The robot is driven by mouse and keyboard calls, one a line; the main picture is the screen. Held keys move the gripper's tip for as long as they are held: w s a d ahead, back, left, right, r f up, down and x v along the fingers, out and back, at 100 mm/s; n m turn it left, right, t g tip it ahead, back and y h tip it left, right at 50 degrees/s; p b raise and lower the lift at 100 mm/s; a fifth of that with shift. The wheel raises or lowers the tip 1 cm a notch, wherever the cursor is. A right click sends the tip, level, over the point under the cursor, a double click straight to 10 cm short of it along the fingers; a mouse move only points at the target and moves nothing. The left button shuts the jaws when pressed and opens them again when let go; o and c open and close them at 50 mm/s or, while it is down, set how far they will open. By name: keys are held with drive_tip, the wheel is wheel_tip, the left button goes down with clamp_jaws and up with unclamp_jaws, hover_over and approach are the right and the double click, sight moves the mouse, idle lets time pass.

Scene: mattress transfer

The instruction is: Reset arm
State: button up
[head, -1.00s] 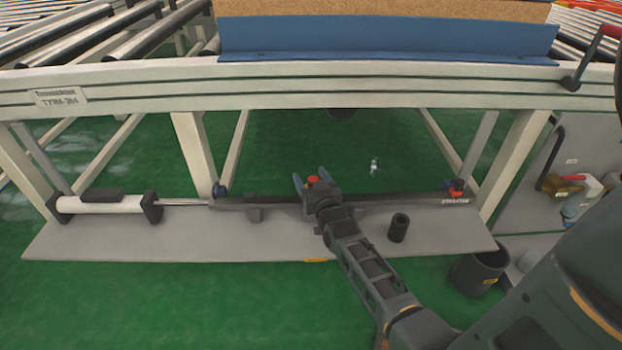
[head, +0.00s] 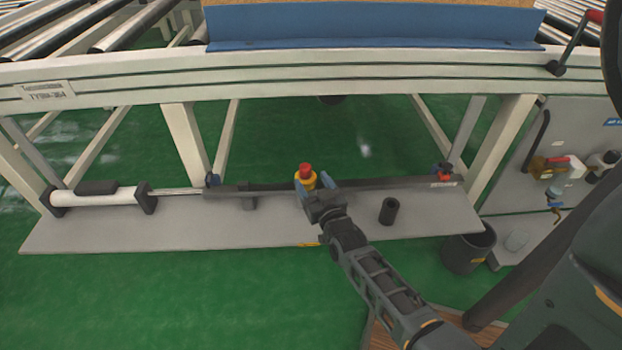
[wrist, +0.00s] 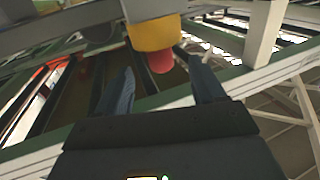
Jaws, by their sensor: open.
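My arm reaches from the lower right over the grey shelf in the head view. My gripper (head: 314,187) is open, with its blue fingers spread. A red button on a yellow body (head: 305,173) shows at the fingertips in the head view. In the wrist view, the yellow body (wrist: 153,34) and its red cap stand beyond and between the two fingers (wrist: 160,90). I see nothing held. Whether a finger touches the button cannot be told.
The grey shelf (head: 120,232) carries a white-and-black cylinder (head: 97,197) and a dark upright tube (head: 389,211). A white conveyor beam (head: 300,75) with a blue plate (head: 370,25) runs above. A dark bin (head: 468,250) stands right. Green floor (head: 190,300) is clear in front.

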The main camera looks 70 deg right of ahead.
idle(0.5)
drive_tip(key=s+a+r+n+t+y, duration=0.1)
drive_tip(key=s+a+r+n+y, duration=0.15)
drive_tip(key=a, duration=0.65)
drive_tip(key=s+a+r+n+t+y, duration=0.2)
drive_tip(key=s+a+r+y, duration=0.15)
drive_tip(key=a, duration=0.55)
drive_tip(key=s+a+r+n+t+y, duration=0.1)
drive_tip(key=s+a+r+n+y, duration=0.2)
drive_tip(key=a, duration=0.6)
drive_tip(key=s+a+r+n+y, duration=0.3)
drive_tip(key=s+a+r+y, duration=0.2)
drive_tip(key=s+a+r, duration=0.45)
wheel_tip(320, 180, up, 24)
drive_tip(key=d+p, duration=0.1)
drive_tip(key=p, duration=2.2)
drive_tip(key=shift+d+r+g, duration=0.15)
drive_tip(key=shift+d+g, duration=0.05)
drive_tip(key=shift+g, duration=0.2)
drive_tip(key=shift+m, duration=0.25)
drive_tip(key=shift+c, duration=0.2)
